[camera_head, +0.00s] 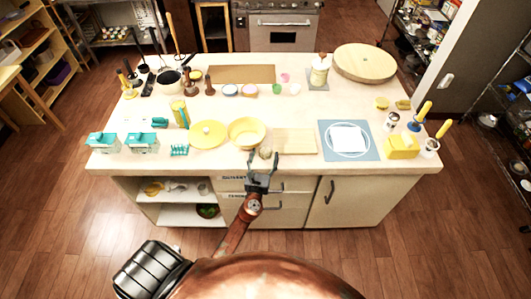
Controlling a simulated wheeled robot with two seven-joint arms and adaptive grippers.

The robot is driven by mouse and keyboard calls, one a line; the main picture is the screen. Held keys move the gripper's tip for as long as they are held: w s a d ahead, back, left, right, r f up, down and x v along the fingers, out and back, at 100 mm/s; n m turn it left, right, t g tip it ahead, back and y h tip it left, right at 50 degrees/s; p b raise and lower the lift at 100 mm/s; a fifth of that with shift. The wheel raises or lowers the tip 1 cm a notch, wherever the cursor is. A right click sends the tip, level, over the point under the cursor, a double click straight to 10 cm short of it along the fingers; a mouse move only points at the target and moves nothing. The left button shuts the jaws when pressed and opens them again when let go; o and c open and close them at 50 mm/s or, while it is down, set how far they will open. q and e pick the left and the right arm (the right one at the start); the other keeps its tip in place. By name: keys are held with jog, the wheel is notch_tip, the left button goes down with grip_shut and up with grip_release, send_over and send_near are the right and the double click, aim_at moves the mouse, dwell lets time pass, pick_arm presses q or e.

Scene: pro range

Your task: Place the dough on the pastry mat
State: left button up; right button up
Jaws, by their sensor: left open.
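The pastry mat (371,150) is a blue square with a white ring on the right half of the island top. A white, roughly square patch lies in its middle; I cannot tell whether it is printed or a separate sheet. A small beige-brown lump (265,152), which looks like the dough, sits near the front edge, left of the mat. My left gripper (263,162) is open at the front edge. Its fingertips are beside and just in front of the lump; contact cannot be told.
A pale wooden board (294,141) lies between the lump and the mat. A yellow bowl (247,131) and a yellow plate (209,134) stand to the left. A yellow box (402,147) and yellow-handled tools stand right of the mat. The countertop behind the board is mostly clear.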

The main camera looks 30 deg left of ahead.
pick_arm(q)
jog(key=shift+w+a, duration=0.1)
jog(key=shift+w, duration=0.1)
jog(key=shift+c, duration=0.6)
jog(key=c, duration=1.2)
jog(key=shift+s, duration=0.1)
